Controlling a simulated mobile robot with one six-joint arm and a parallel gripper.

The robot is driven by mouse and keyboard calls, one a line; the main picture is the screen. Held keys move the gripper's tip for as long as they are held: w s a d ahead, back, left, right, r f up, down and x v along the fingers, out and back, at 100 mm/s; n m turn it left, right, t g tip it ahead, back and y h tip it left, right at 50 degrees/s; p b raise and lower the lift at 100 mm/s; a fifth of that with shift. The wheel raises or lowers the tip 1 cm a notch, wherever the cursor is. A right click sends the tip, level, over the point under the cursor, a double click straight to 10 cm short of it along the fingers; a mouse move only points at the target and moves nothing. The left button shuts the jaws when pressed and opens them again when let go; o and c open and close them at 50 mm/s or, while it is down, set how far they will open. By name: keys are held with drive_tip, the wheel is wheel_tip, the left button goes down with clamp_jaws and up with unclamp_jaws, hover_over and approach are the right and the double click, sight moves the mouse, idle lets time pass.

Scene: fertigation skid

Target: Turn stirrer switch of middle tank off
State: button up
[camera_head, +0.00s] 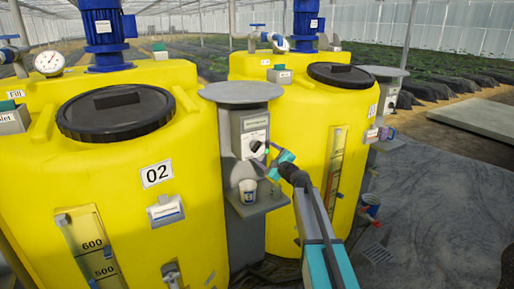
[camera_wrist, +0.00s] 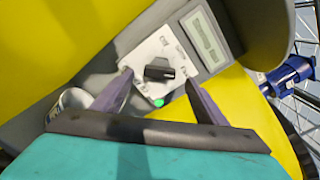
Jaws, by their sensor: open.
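A black rotary switch knob (camera_wrist: 159,70) sits on a white plate on a grey control box in the wrist view. A green light (camera_wrist: 158,103) shows beside it. The plate's lettering is too small to read. In the head view this box (camera_head: 250,130) stands on a grey post between the yellow tank marked 02 (camera_head: 190,195) and another yellow tank (camera_head: 300,120). My gripper (camera_wrist: 160,80) is open, its fingers on either side of the knob in the picture; contact cannot be told. In the head view my gripper (camera_head: 268,153) is close in front of the box.
A white cup (camera_head: 248,191) stands on a small grey shelf (camera_head: 262,207) below the box, near my gripper; it also shows in the wrist view (camera_wrist: 73,100). A round grey top (camera_head: 241,92) overhangs the box. Open dark floor (camera_head: 440,200) lies to the right.

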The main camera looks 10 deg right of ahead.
sight(258, 148)
drive_tip(key=shift+p+x, duration=0.6)
drive_tip(key=shift+x, duration=2.8)
drive_tip(key=c, duration=1)
drive_tip(key=shift+c, duration=0.2)
